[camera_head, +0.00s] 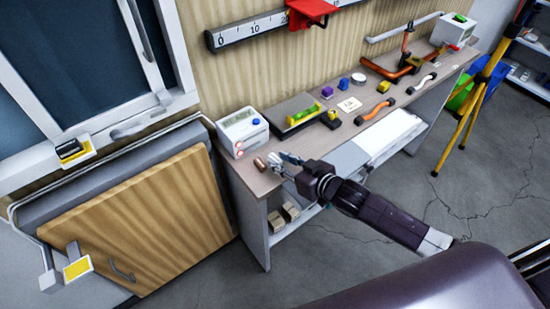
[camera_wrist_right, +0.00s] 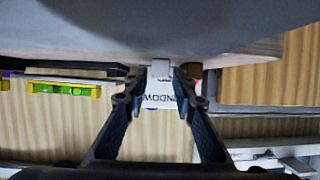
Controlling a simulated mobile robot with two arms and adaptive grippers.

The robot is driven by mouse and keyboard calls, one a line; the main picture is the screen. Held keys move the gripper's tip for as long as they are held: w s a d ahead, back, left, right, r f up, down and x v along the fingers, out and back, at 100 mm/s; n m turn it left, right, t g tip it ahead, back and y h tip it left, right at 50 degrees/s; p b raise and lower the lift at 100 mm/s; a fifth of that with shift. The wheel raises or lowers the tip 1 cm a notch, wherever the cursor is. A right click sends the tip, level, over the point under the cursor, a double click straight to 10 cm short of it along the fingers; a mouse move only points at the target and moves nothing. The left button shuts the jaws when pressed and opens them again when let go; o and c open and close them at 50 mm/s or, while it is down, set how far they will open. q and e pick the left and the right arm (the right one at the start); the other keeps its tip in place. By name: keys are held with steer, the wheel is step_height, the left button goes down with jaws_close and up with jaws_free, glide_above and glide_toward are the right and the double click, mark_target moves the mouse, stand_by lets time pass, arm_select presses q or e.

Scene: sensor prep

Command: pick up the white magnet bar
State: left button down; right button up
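A small white block (camera_wrist_right: 160,69), which looks like the white magnet bar, sits between the fingertips of my right gripper (camera_wrist_right: 159,78) in the right wrist view. Gaps show between it and both fingers. In the head view my right gripper (camera_head: 283,162) is low over the near left end of the bench and hides most of what lies there. The fingers are spread. My left gripper is not in view.
A white box (camera_head: 242,131) with a display stands behind the gripper on the bench (camera_head: 343,137). A copper-coloured cylinder (camera_head: 260,164) is close on the gripper's left. A grey-black case (camera_head: 294,112) and several small tools lie further right.

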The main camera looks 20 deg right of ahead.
steer(key=shift+w+a+f, duration=0.15)
steer(key=shift+w+f, duration=0.05)
steer(key=shift+w, duration=0.1)
jaws_close()
steer(key=shift+r, duration=0.2)
